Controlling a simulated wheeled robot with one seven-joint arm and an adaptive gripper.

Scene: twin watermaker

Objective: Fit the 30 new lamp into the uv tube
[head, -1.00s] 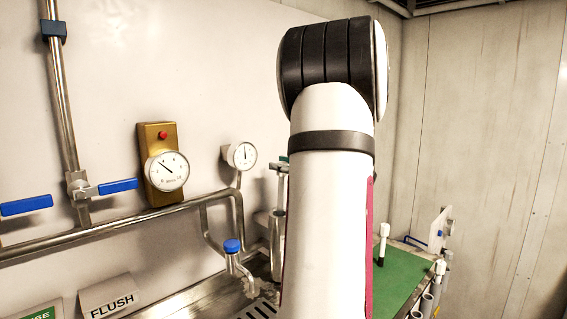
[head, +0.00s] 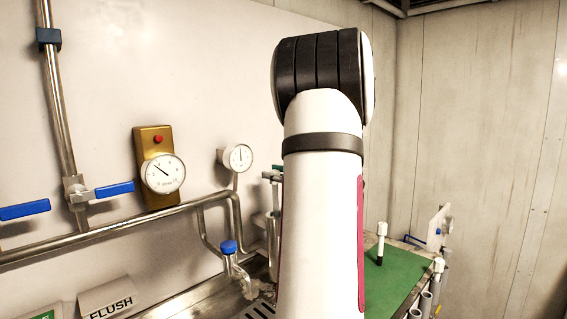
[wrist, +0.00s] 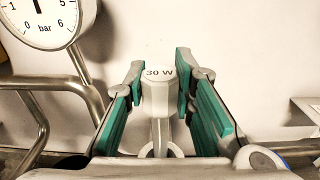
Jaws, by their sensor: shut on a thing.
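My gripper (wrist: 160,88) has green-padded fingers, shut on both sides of the pale end cap marked "30 W" of the new lamp (wrist: 159,73) in the wrist view. How far the lamp is inside the tube cannot be told.
A pressure gauge (head: 239,158) and steel pipes (head: 120,225) stand close left of my arm, with a blue-capped fitting (head: 229,247) below. A green mat (head: 395,280) to the right bears a white-topped dark piece (head: 381,243). Tube holders (head: 427,300) line its right edge.

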